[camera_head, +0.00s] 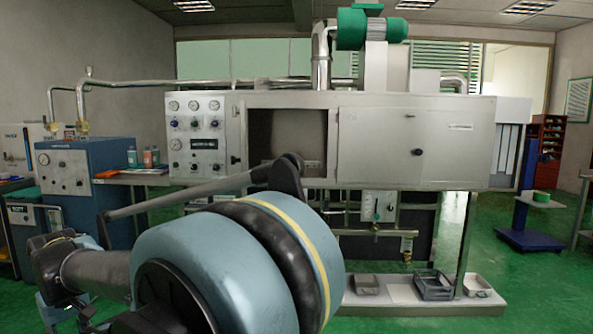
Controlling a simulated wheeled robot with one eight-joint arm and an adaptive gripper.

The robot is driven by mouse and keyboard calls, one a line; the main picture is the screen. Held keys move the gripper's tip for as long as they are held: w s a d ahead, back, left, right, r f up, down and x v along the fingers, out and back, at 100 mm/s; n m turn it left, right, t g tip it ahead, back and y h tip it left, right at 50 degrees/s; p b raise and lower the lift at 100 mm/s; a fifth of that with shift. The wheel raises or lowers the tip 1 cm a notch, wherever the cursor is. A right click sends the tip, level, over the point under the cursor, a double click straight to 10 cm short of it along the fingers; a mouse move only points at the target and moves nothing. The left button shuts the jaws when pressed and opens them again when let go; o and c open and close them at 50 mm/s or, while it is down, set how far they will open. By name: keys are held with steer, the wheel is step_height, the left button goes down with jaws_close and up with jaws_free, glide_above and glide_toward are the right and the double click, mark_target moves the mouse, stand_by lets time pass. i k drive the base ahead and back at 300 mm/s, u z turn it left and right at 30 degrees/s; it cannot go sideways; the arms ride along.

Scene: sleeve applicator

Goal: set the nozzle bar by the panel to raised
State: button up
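The control panel (196,148) with gauges, coloured knobs and a small dark display is on the left part of the grey machine. A small dark knob or handle (235,159) sits at the panel's lower right edge, beside the open window of the machine. Inside that dark window (287,130), small light fittings show low down; I cannot tell whether they are the nozzle bar, or its position. My arm's large blue-grey joint fills the lower foreground and hides what lies behind it. I cannot make out my gripper's fingers.
A blue cabinet (84,190) stands left of the machine, with bottles (151,156) on a bench between. Closed grey doors (420,148) are right of the window. Grey trays (433,285) lie on the low shelf.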

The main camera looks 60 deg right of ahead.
mark_target(308, 165)
steer(key=z, duration=2.05)
steer(key=i, duration=1)
steer(key=u, duration=1)
steer(key=k, duration=0.8)
